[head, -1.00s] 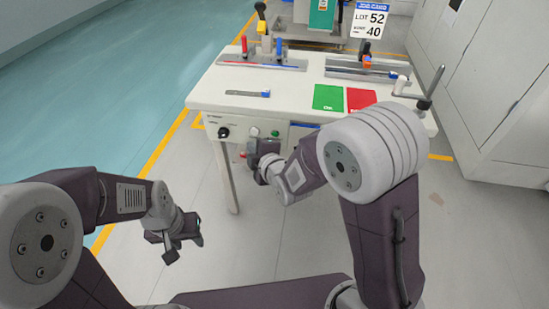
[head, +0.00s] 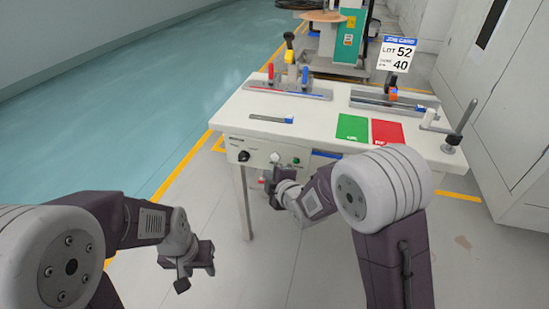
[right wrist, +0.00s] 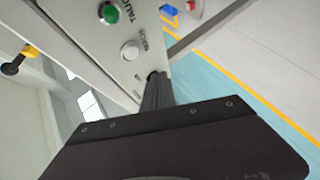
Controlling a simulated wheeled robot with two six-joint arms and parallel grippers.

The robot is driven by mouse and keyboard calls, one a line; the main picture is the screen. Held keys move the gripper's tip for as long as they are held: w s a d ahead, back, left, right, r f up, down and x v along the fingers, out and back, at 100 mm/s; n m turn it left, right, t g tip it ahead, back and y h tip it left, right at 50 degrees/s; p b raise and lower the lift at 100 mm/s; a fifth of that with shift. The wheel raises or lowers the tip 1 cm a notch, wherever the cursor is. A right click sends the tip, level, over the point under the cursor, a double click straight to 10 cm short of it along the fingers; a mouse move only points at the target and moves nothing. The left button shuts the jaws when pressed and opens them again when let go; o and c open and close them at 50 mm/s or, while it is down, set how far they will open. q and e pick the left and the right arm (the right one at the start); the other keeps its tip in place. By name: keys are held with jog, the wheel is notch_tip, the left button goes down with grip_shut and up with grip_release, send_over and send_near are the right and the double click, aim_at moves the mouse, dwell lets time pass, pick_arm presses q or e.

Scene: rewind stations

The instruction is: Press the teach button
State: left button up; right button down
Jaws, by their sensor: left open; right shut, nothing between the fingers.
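The white round button (right wrist: 130,50), with a partly readable label that seems to say teach, is on the station's front panel. It also shows in the head view (head: 274,157). A green round button or lamp (right wrist: 109,13) sits beside it, and in the head view (head: 296,161). My right gripper (head: 270,180) is shut and empty, just below the white button in the head view. In the right wrist view its dark fingertips (right wrist: 155,78) end close to the white button, apart from it in the picture. My left gripper (head: 196,272) is open and empty, left of the station.
A black knob (head: 243,156) is left on the panel. A red part (head: 262,181) shows beside my right gripper. The table top (head: 225,112) bears a green card (head: 352,128), a red card (head: 387,132) and fixtures. Open floor (head: 200,210) lies left of the station.

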aim_at(275, 158)
jog(key=shift+w+d, duration=0.2)
jog(key=shift+w, duration=0.45)
jog(key=shift+w+d, duration=0.25)
jog(key=shift+w, duration=0.45)
jog(key=shift+w+d, duration=0.2)
jog(key=shift+w, duration=0.45)
jog(key=shift+w, duration=0.1)
dwell(0.4)
jog(key=shift+w+d, duration=0.15)
jog(key=shift+w, duration=0.15)
jog(key=shift+w+d, duration=0.1)
jog(key=shift+w, duration=0.25)
dwell(0.5)
dwell(0.4)
jog(key=shift+s+a, duration=0.25)
jog(key=shift+s, duration=0.5)
